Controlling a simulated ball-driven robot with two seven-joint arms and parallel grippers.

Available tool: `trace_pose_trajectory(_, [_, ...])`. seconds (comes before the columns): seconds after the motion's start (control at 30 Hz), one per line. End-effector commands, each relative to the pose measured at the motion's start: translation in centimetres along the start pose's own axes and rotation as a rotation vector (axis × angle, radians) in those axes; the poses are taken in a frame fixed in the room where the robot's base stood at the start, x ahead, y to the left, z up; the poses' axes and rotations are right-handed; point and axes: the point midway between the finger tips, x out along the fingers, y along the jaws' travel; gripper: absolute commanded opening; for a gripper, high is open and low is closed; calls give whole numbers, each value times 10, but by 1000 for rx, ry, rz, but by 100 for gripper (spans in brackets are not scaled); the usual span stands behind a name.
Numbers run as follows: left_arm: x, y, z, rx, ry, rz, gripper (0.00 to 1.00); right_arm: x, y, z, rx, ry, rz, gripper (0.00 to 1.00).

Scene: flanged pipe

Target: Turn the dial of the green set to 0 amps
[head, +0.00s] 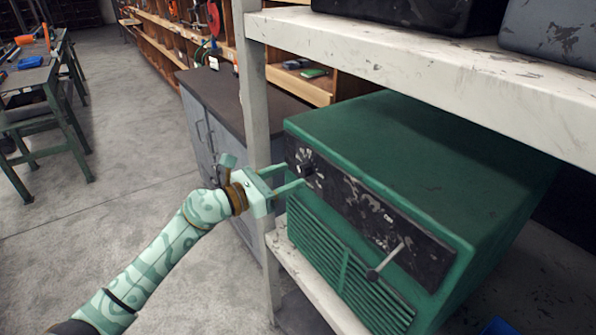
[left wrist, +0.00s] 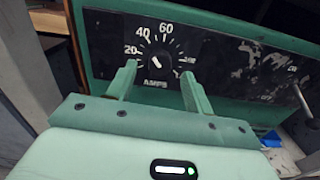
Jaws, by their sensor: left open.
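The green set (head: 400,150) is a box with a black, scuffed front panel, standing on a shelf. Its dial (head: 308,170) is a black knob at the panel's left end. In the left wrist view the dial (left wrist: 154,62) has a white scale with 20, 40 and 60 readable and "AMPS" below. A short white mark on the knob slants from upper left to lower right. My left gripper (head: 293,174) is open, its fingertips close to the panel. In the left wrist view its fingers (left wrist: 158,74) stand either side of the dial; I cannot tell whether they touch it. My right gripper is not in view.
A lever (head: 385,261) sticks out of the panel's right part. A pale shelf board (head: 430,70) runs above the set, and a shelf post (head: 255,110) stands just left of it. A grey cabinet (head: 215,110) is behind. Open floor (head: 130,150) lies to the left.

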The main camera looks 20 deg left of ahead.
Motion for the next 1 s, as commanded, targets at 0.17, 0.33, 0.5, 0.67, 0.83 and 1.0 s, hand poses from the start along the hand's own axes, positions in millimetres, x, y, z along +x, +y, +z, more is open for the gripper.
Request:
trace_pose_trajectory(0.17, [27,0,-1,-2,-1,0,52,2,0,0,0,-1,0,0])
trace_pose_trajectory(0.33, [36,0,-1,0,1,-1,52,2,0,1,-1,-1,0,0])
trace_pose_trajectory(0.5, [37,-1,-1,-1,1,-1,52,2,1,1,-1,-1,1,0])
trace_pose_trajectory(0.67, [37,0,-1,-1,1,-1,27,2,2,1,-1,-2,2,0])
trace_pose_trajectory(0.83, [36,0,-1,-1,1,-1,7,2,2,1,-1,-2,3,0])
trace_pose_trajectory(1.0, [36,0,0,-14,1,-1,7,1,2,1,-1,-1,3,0])
